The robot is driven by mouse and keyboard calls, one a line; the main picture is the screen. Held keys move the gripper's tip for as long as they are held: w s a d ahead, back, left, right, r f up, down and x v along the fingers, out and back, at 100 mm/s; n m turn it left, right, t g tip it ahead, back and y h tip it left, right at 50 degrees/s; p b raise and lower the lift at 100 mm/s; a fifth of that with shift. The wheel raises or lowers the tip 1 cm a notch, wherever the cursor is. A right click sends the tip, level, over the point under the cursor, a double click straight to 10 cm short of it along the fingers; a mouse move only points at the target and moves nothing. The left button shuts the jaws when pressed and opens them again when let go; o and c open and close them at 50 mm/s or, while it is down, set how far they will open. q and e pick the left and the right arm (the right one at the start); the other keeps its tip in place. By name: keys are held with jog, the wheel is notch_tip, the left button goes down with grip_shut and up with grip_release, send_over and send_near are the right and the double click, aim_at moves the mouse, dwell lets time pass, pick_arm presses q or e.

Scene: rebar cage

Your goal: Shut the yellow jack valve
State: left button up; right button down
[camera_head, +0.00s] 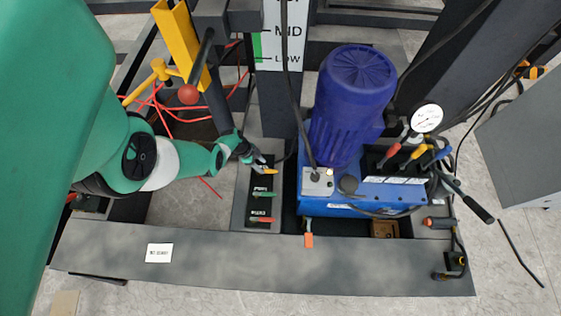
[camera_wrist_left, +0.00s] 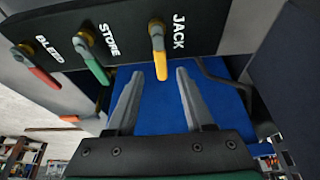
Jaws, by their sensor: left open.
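The yellow jack valve handle (camera_wrist_left: 159,60) sits on a black panel (camera_wrist_left: 110,30) under the white word JACK. In the left wrist view it hangs down the picture from its pivot. My left gripper (camera_wrist_left: 160,74) is open, with one finger on each side of the handle's lower end as seen there; I cannot tell whether they touch. In the head view my left gripper (camera_head: 257,162) is at the panel's far end, beside the yellow handle (camera_head: 270,172). The green STORE handle (camera_wrist_left: 98,71) and red BLEED handle (camera_wrist_left: 43,77) stand alongside. My right gripper is not in view.
A blue pump unit with a blue motor (camera_head: 352,100) stands just right of the panel. A pressure gauge (camera_head: 427,118) and several coloured levers are farther right. Red hoses (camera_head: 160,107) lie left of the panel. A grey beam (camera_head: 230,258) runs along the front.

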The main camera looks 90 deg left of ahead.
pick_arm(q)
jog(key=p+v, duration=0.4)
jog(key=v, duration=0.3)
jog(key=shift+p, duration=0.4)
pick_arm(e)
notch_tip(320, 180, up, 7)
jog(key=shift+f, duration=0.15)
